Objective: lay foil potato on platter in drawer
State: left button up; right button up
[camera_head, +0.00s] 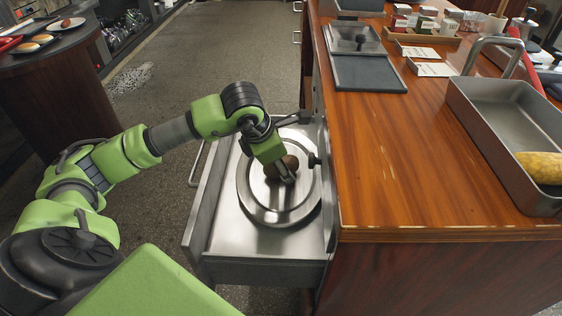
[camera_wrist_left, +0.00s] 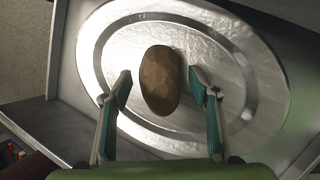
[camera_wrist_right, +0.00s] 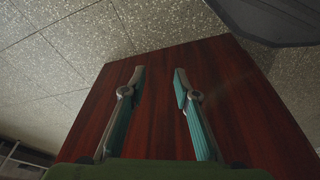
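The potato (camera_wrist_left: 160,80) is a brown oval lump on the round silver platter (camera_wrist_left: 97,57), inside the open metal drawer (camera_head: 225,240). No shiny foil shows on it. In the head view the potato (camera_head: 291,162) is partly hidden by my left gripper (camera_head: 285,178). In the left wrist view my left gripper (camera_wrist_left: 160,90) is open, with a finger on either side of the potato and a gap on both sides. My right gripper (camera_wrist_right: 158,80) is open and empty, facing a dark red wood panel; it is out of the head view.
The wooden counter (camera_head: 430,190) stands right of the drawer. It holds a metal basin (camera_head: 485,120) with a yellow item (camera_head: 540,166) and a grey tray (camera_head: 366,73). A round table (camera_head: 50,90) with plates stands at far left. Open floor lies between.

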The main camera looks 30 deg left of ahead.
pick_arm(q)
jog(key=shift+r, duration=0.1)
jog(key=shift+s+r, duration=0.1)
jog(key=shift+r, duration=0.25)
jog(key=p+v, duration=0.1)
jog(key=v, duration=1)
jog(key=shift+s+p, duration=0.2)
jog(key=shift+p, duration=0.15)
pick_arm(e)
jog(key=f, duration=0.3)
jog(key=s+f, duration=0.1)
jog(key=f, duration=0.1)
jog(key=shift+f, duration=0.35)
